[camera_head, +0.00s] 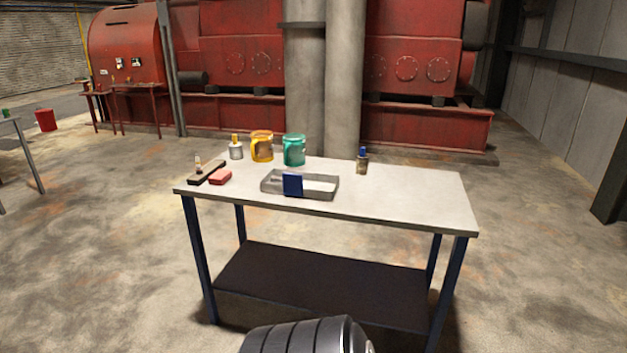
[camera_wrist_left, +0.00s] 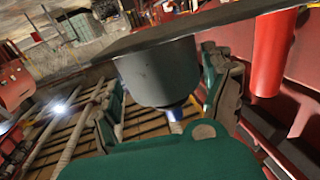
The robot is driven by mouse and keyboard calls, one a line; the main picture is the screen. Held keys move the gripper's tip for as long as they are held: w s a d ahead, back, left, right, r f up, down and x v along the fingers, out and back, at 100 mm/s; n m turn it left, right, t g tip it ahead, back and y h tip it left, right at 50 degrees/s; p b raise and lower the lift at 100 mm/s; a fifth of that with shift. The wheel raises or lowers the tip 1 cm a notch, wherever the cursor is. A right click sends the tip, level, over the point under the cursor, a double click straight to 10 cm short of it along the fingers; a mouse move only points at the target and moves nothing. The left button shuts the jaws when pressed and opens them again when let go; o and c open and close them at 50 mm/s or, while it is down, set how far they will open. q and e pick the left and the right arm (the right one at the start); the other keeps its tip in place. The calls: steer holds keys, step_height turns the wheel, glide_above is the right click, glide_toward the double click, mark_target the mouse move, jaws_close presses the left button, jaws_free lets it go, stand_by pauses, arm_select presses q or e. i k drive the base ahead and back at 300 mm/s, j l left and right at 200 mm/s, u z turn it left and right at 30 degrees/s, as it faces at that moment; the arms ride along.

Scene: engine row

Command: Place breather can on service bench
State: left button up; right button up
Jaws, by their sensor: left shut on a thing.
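The service bench (camera_head: 400,200) stands in front of me in the head view, with a pale top, blue legs and a dark lower shelf. In the left wrist view a grey round can (camera_wrist_left: 158,75) with a blue neck sits between the fingers of my left gripper (camera_wrist_left: 165,98). I take it for the breather can, and the gripper is shut on it. A dark flat surface (camera_wrist_left: 150,32) crosses the picture at the can's wide end; I cannot tell if they touch. Neither gripper shows in the head view.
On the bench are a grey tray (camera_head: 325,190) with a blue piece (camera_head: 292,184), a yellow can (camera_head: 262,146), a green can (camera_head: 294,150), two small bottles (camera_head: 236,151) (camera_head: 362,161), a red block (camera_head: 220,177) and a dark strip (camera_head: 207,172). The bench's right part is clear.

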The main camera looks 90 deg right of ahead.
mark_target(394, 202)
steer(key=z, duration=1.95)
steer(key=i+l+z, duration=0.25)
steer(key=l, duration=0.25)
steer(key=i+l+z, duration=0.25)
steer(key=l, duration=0.2)
steer(key=i+l+z, duration=0.25)
steer(key=i+l, duration=0.05)
steer(key=l, duration=0.1)
